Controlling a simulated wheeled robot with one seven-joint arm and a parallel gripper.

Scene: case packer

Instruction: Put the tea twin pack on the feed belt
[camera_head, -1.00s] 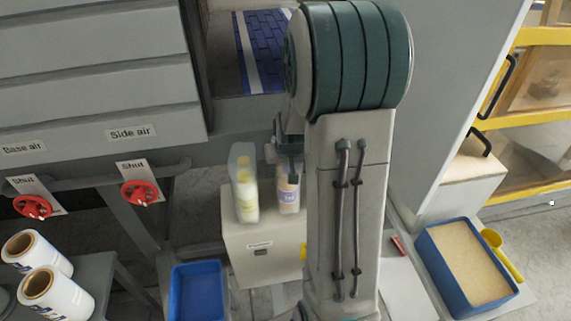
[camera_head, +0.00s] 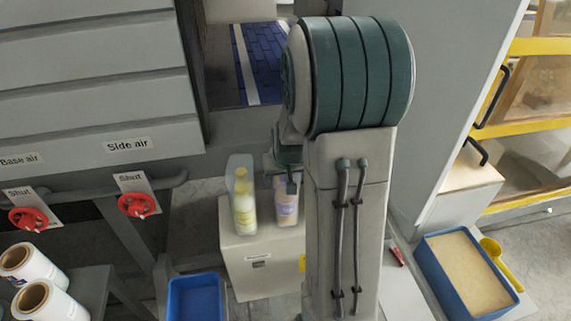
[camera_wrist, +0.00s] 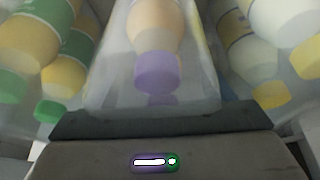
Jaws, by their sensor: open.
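The blue feed belt (camera_head: 264,72) runs at the top of the head view, with a pale stripe along its left side. Clear-wrapped bottle packs stand on a cream cabinet: one with yellow caps (camera_head: 243,208) and one with a purple cap and peach bottle (camera_head: 286,208). My gripper (camera_head: 291,186) is open, close by the purple-capped pack and partly hidden by my arm. In the wrist view the purple-capped pack (camera_wrist: 157,70) is centred ahead, with a green-capped pack (camera_wrist: 72,62) at left and a yellow-capped pack (camera_wrist: 255,50) at right. No label is readable, so I cannot tell which is tea.
The cream cabinet (camera_head: 262,270) stands below the belt opening. A blue tray (camera_head: 195,298) is at its lower left. Red valve handles (camera_head: 137,204) are on the left, with white film rolls (camera_head: 42,305) below. A blue bin of granules (camera_head: 465,270) is at right.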

